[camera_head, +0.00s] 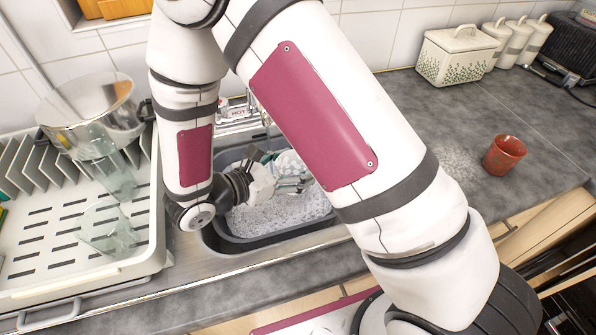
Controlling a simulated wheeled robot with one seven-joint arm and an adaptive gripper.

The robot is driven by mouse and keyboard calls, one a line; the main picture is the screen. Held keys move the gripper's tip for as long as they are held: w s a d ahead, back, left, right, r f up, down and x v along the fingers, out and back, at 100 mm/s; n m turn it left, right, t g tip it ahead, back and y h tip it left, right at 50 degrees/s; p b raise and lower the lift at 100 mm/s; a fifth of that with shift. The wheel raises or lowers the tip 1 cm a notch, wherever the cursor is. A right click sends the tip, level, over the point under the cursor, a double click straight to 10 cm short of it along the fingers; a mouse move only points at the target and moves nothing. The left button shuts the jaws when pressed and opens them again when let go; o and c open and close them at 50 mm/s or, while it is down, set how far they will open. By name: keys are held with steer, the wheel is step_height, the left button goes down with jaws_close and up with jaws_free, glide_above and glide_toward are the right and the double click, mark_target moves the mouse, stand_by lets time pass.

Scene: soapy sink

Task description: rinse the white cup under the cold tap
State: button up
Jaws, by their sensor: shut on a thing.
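My gripper (246,184) is over the left part of the sink basin (216,240), above the suds. It is shut on a small white thing, which looks like the white cup (263,184). The fingers are small and partly hidden in this view. The tap fitting (238,113) is on the wall behind the sink, with a label reading HOT. My arm covers part of it, and I cannot make out the cold tap. No running water shows.
Soapy water (275,217) and several dishes (292,168) are in the basin. A white drying rack (60,262) with glasses and a metal pot (92,110) stands at left. A red cup (504,155) and a bread bin (455,54) stand on the right counter.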

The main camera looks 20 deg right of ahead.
steer(key=w+f+b, duration=0.1)
steer(key=w+b, duration=0.2)
steer(key=w, duration=0.4)
steer(key=shift+a+f+b, duration=0.2)
steer(key=shift+a+b, duration=0.15)
steer(key=shift+a, duration=0.05)
steer(key=shift+w, duration=0.1)
steer(key=shift+d, duration=0.1)
stand_by(0.4)
steer(key=shift+d, duration=0.5)
steer(key=shift+s+d+p, duration=0.15)
steer(key=shift+s+p, duration=0.25)
steer(key=shift+s, duration=0.9)
steer(key=shift+s+d+p, duration=0.2)
steer(key=shift+s+p, duration=0.25)
steer(key=shift+s, duration=0.9)
steer(key=shift+s+d+p, duration=0.15)
steer(key=shift+s+p, duration=0.25)
steer(key=shift+s, duration=0.9)
